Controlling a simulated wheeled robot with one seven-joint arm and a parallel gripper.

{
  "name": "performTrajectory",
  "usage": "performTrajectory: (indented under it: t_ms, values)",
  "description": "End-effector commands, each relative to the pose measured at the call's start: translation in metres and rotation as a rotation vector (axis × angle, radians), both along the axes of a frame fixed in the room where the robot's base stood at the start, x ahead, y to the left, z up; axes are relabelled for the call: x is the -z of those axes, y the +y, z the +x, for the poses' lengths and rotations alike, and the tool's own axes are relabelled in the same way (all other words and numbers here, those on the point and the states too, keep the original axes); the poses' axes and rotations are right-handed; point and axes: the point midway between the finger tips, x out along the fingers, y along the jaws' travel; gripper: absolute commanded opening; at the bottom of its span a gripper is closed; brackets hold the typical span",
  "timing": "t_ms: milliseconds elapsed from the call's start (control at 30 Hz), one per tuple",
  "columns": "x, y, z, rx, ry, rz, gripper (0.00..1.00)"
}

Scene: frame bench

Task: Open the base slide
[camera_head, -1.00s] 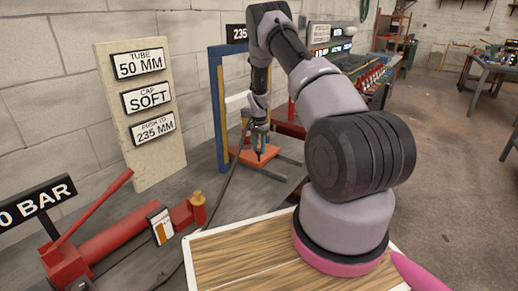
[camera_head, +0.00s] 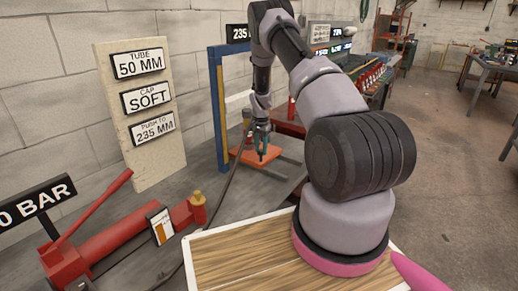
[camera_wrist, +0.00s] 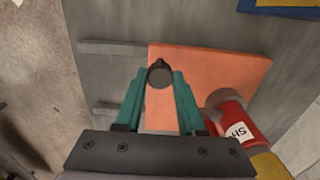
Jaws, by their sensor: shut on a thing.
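The base slide is a flat orange plate (camera_head: 240,157) low in the blue and yellow frame (camera_head: 216,110). It also shows in the wrist view (camera_wrist: 220,75), with two grey rails (camera_wrist: 110,48) extending left from under it. A small dark knob (camera_wrist: 160,75) stands near the plate's left edge. My gripper (camera_head: 262,154) is over the plate, and its teal fingers (camera_wrist: 160,82) are shut on the knob. The head view hides the knob's details.
A red cylinder (camera_wrist: 235,118) with a white label stands close to the right finger. A red hand pump (camera_head: 120,238) is at the front left, and a dark hose runs near the frame. The sign board (camera_head: 140,100) leans behind.

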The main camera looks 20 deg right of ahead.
Motion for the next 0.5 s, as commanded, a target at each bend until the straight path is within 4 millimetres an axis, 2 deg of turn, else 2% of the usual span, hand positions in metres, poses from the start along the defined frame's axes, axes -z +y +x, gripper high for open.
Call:
performTrajectory:
  t_ms: [500]
  values:
    - [-0.001,-0.049,-0.074,0.003,0.003,0.001,0.0]
